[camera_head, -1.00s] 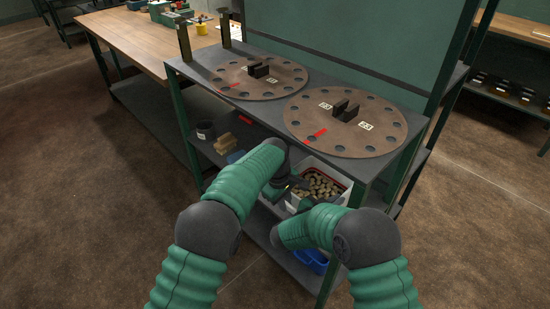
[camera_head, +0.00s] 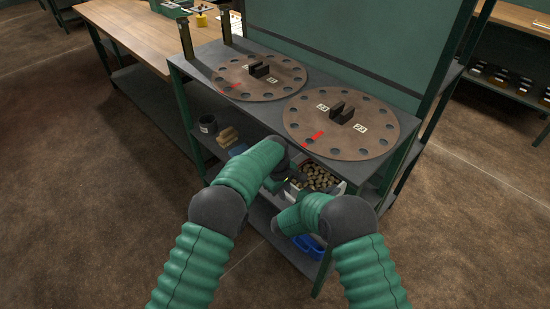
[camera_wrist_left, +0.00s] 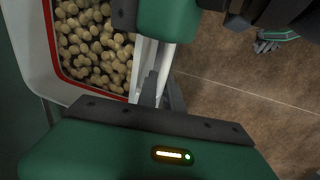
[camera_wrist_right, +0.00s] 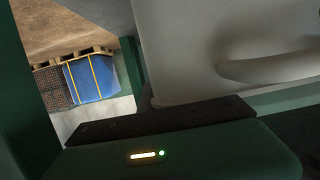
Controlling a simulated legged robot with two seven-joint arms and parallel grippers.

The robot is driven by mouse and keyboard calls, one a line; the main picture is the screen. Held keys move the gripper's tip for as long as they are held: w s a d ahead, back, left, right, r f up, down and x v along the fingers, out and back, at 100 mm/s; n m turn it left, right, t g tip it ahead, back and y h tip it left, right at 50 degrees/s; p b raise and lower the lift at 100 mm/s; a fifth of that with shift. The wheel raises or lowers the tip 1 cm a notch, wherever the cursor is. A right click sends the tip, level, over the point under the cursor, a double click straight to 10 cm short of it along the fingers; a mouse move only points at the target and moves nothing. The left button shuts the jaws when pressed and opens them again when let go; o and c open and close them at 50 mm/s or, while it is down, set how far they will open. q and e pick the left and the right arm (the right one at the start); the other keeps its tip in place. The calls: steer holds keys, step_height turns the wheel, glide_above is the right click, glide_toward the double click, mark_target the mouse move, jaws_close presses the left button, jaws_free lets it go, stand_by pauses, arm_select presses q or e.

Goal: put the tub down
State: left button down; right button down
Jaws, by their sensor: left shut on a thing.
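A whitish tub (camera_head: 339,189) with a red inner edge holds many brown, rounded pieces (camera_head: 321,177). It is at the open front of the rack, below its top board, and partly hidden by my arms. In the left wrist view my left gripper (camera_wrist_left: 156,88) is shut on the wall of the tub (camera_wrist_left: 28,45). In the head view the left gripper (camera_head: 279,184) is at the tub's left side. My right gripper (camera_head: 284,222) is low at the tub's near side. The right wrist view shows the pale tub wall (camera_wrist_right: 190,50) close up; the right fingertips are hidden.
The rack's top board (camera_head: 215,62) carries two brown discs (camera_head: 262,76) with holes and dark handles. A dark cup (camera_head: 208,125) and wooden blocks (camera_head: 228,137) sit on the shelf left of the tub. A blue bin (camera_head: 308,246) is below. A rack post (camera_head: 325,272) stands at right.

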arm_select(q)
steer(key=shift+w+a+f, duration=0.1)
steer(key=shift+a+f, duration=0.05)
steer(key=shift+a, duration=0.25)
arm_select(e)
steer(key=shift+d, duration=0.35)
